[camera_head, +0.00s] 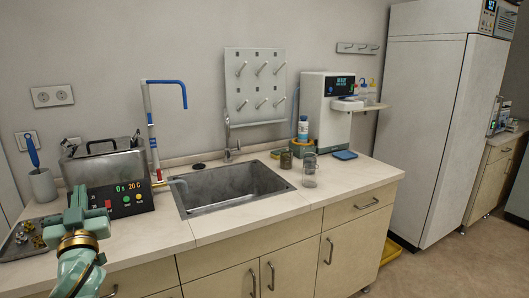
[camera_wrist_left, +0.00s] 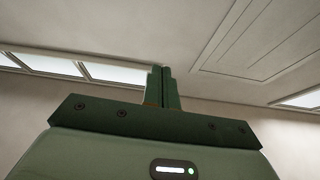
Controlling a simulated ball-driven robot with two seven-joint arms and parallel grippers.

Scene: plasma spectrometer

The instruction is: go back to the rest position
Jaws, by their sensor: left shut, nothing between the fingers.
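My left gripper (camera_head: 81,203) is at the left of the head view, raised in front of the counter's left end with its fingers pointing up. In the left wrist view its two fingers (camera_wrist_left: 164,88) are together with nothing between them. Behind the fingers that view shows only the ceiling and walls. My right gripper is in neither view.
A counter (camera_head: 345,183) holds a sink (camera_head: 232,192), a water bath with a red display (camera_head: 130,201), a metal tray (camera_head: 14,250), two beakers (camera_head: 309,181) and a white instrument (camera_head: 316,95). A tall white cabinet (camera_head: 425,130) stands right. Floor (camera_head: 455,270) shows at lower right.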

